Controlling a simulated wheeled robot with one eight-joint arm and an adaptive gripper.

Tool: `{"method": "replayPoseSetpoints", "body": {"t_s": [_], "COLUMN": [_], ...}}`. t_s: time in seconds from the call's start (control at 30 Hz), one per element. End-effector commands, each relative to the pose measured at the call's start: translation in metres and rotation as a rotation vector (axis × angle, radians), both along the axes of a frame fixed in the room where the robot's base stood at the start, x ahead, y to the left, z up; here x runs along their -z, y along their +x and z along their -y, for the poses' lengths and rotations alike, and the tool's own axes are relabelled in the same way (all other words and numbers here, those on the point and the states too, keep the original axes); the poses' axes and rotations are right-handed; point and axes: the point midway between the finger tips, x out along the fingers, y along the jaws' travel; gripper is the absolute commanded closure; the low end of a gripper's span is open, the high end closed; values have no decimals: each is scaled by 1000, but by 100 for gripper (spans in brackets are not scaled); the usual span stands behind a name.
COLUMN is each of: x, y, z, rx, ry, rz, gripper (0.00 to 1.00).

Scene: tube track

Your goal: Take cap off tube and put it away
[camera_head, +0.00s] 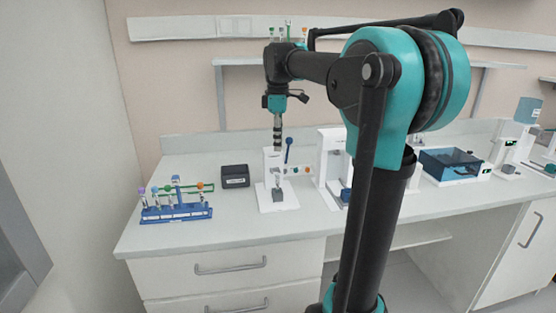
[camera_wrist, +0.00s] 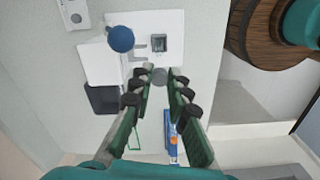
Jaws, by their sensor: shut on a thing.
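My gripper (camera_head: 278,150) points straight down over a white station (camera_head: 267,195) on the bench. In the wrist view my gripper (camera_wrist: 160,80) has its two fingers close around a small grey round cap (camera_wrist: 159,75). Whether a tube is under the cap is hidden. The station also shows in the wrist view (camera_wrist: 160,24), with a grey square block (camera_wrist: 160,43) and a blue ball-ended lever (camera_wrist: 120,38). The lever (camera_head: 289,143) stands just right of my gripper in the head view. A blue rack (camera_head: 177,213) on the left holds several tubes with coloured caps.
A black box (camera_head: 235,177) stands between the rack and the station. Another white device (camera_head: 331,160) stands to the right of the station, partly behind my arm. A blue open bin (camera_head: 450,163) is farther right. The bench front left is clear.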

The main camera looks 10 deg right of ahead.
Motion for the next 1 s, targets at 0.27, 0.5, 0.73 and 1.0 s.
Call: {"method": "replayPoseSetpoints", "body": {"t_s": [0.27, 0.5, 0.73, 1.0], "x": [-73, -107, -121, -135], "y": [1, 0, 0, 1], "z": [0, 0, 0, 0], "rx": [0, 0, 0, 0], "ry": [0, 0, 0, 0], "rz": [0, 0, 0, 0], "gripper": [92, 92, 92, 92]}}
